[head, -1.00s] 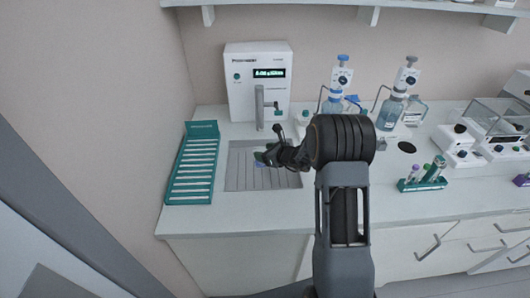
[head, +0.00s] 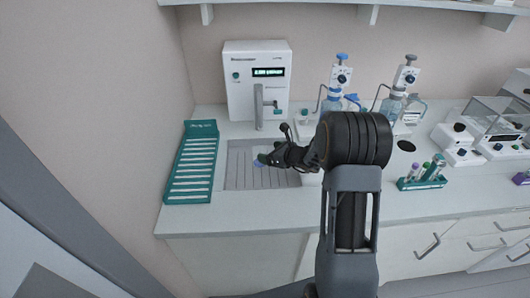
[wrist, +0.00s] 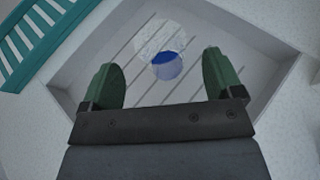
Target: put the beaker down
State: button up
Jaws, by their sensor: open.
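The beaker (wrist: 160,42) shows in the wrist view as a pale round shape with a blue patch (wrist: 168,67) at its near side. It stands on the ribbed floor of the sunken grey basin (wrist: 215,88). The beaker lies just beyond the fingertips, apart from both fingers.
A white dispenser (head: 258,65) with a spout stands behind the basin (head: 240,180). A teal slotted rack (head: 192,165) lies to the left. Bottles with blue-topped dispensers (head: 338,90) and a teal tube rack (head: 422,180) stand to the right. The counter in front is clear.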

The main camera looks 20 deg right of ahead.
jog(key=v, duration=0.8)
jog(key=s+a+r+n+g, duration=0.2)
jog(key=s+a+n+g, duration=0.1)
jog(key=s+a+n, duration=0.3)
jog(key=s+a+r+n+g, duration=0.3)
jog(key=s+a+n, duration=0.15)
jog(key=n, duration=0.35)
jog(key=s+d+r+n+h, duration=0.1)
jog(key=s+n+h, duration=0.2)
jog(key=s+n, duration=0.3)
jog(key=s+d+r+n+g+h, duration=0.1)
jog(key=s+n+h, duration=0.3)
jog(key=n, duration=0.5)
jog(key=shift+s+d, duration=0.75)
jog(key=shift+s, duration=0.25)
